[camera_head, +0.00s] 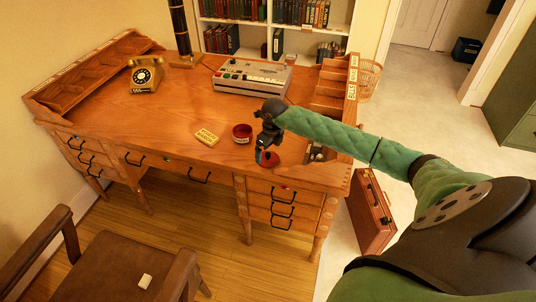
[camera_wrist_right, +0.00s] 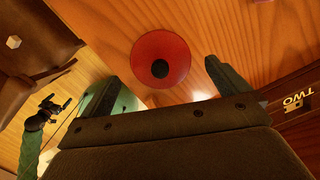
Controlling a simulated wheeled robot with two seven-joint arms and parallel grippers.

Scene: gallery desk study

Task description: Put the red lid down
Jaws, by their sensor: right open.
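The red lid (camera_head: 270,160) lies on the wooden desk near its front edge, right of centre. In the wrist view the red lid (camera_wrist_right: 178,42) is round with a dark knob at its middle. My right gripper (camera_head: 264,154) is over the lid and points down. The wrist view shows its two fingers (camera_wrist_right: 160,73) spread apart with nothing gripped between them, and the lid shows beyond the gap. A round red tin (camera_head: 242,134) stands on the desk just left of the gripper. My left gripper (camera_wrist_right: 46,109) shows small at the left of the wrist view; its jaws are unclear.
A yellow labelled box (camera_head: 207,137) lies left of the tin. A grey machine (camera_head: 252,77) and a gold telephone (camera_head: 146,74) stand farther back. A compartment rack (camera_head: 330,88) lines the right side. A brown chair (camera_head: 115,262) stands in front. The desk's left middle is clear.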

